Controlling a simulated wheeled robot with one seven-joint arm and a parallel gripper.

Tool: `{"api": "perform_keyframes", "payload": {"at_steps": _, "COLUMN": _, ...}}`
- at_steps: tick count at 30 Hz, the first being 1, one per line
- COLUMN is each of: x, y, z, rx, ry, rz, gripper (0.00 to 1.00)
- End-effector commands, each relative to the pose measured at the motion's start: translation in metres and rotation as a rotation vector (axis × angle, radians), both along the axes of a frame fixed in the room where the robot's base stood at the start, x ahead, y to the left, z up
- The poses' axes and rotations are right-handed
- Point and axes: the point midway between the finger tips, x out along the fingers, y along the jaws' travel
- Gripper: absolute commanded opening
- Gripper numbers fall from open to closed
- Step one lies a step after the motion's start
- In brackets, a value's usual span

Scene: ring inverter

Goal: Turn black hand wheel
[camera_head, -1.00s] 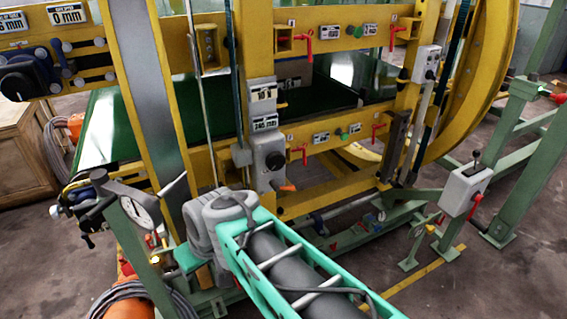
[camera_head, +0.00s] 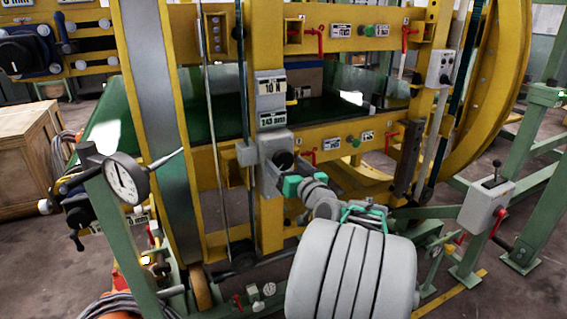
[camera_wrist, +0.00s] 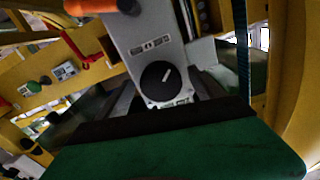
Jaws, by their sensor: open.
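A round black knob (camera_head: 283,160) sits on a grey control box (camera_head: 270,182) on the yellow frame. In the wrist view the black knob (camera_wrist: 160,79) faces me, with a white mark on it, on a grey panel (camera_wrist: 140,45). My gripper (camera_head: 297,186) is just in front of the box, at the lower right of the knob. In the wrist view its dark fingers are open around the knob's lower side; contact cannot be told. Another larger black wheel (camera_head: 20,52) is on a blue mount at the far left.
Above the box are display labels (camera_head: 271,118). A dial gauge (camera_head: 126,180) on a green post stands at left. Red levers (camera_head: 320,42) line the yellow beams. A grey lever box (camera_head: 487,203) is at right. A wooden crate (camera_head: 25,160) stands far left.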

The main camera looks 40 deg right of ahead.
Motion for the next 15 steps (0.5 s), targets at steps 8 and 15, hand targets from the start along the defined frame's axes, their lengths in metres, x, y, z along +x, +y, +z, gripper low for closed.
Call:
{"api": "perform_keyframes", "payload": {"at_steps": 8, "x": 0.0141, "y": -0.0036, "z": 0.0004, "rx": 0.000, "ry": -0.001, "rz": 0.000, "gripper": 0.78}}
{"api": "perform_keyframes", "payload": {"at_steps": 15, "x": 0.0138, "y": -0.0034, "z": 0.0002, "rx": 0.000, "ry": 0.000, "rz": 0.000, "gripper": 0.66}}
